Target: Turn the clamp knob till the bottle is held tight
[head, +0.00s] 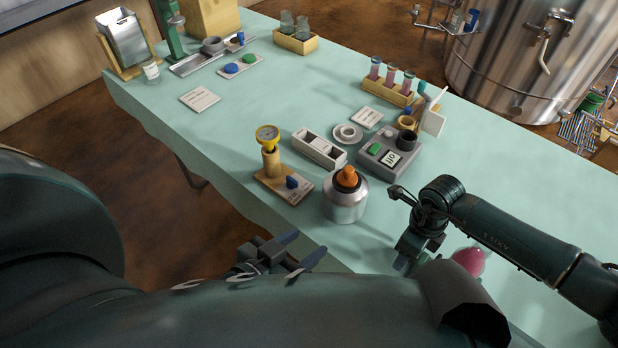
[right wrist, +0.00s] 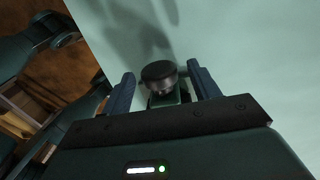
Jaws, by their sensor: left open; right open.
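In the right wrist view a round black knob (right wrist: 158,74) on a dark green body lies between the two fingers of my right gripper (right wrist: 160,71). The gripper is open, with a finger on each side; I cannot tell whether they touch the knob. In the head view my right gripper (head: 412,248) points down at the table's near side, its fingertips largely hidden. A pink rounded thing (head: 468,261), possibly the bottle, shows beside it, partly covered by my arm. The clamp's jaws are hidden. My left gripper (head: 303,247) is open and empty off the near table edge.
A silver flask with an orange top (head: 345,204) stands left of my right gripper. Behind it are a grey device (head: 378,160), a white divided box (head: 320,148) and a wooden stand with a yellow gauge (head: 270,160).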

